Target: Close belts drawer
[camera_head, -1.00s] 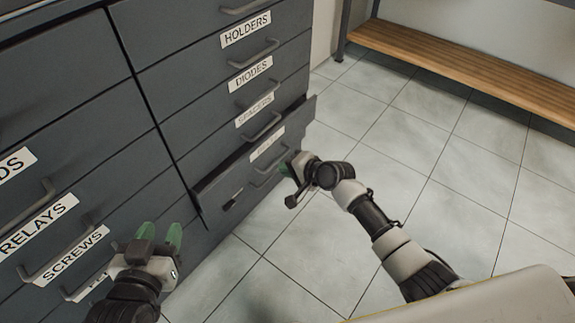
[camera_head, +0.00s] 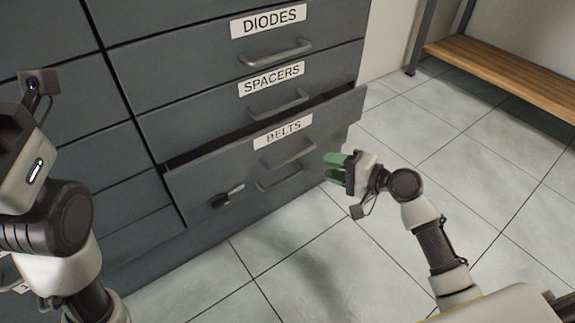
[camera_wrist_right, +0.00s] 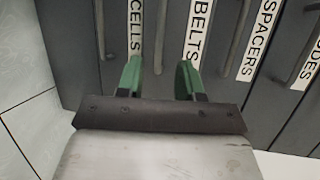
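The belts drawer (camera_head: 225,170), dark grey with a white BELTS label (camera_head: 283,133) and a bar handle (camera_head: 290,155), stands partly pulled out of the cabinet; a dark gap shows above its front. My right gripper (camera_head: 335,168) is just right of the drawer front, its green fingers pointing at it. In the right wrist view the fingers (camera_wrist_right: 158,78) are apart with nothing between them, facing the drawer fronts near the BELTS label (camera_wrist_right: 198,35); contact cannot be told. My left gripper (camera_head: 22,140) is at the left edge, its fingers not clearly visible.
The spacers drawer (camera_head: 215,110) and diodes drawer (camera_head: 190,62) above are shut. A small dark key-like piece (camera_head: 228,196) sits on the front's lower left. Tiled floor (camera_head: 330,260) is clear to the right. A wooden bench (camera_head: 510,75) stands at the back right.

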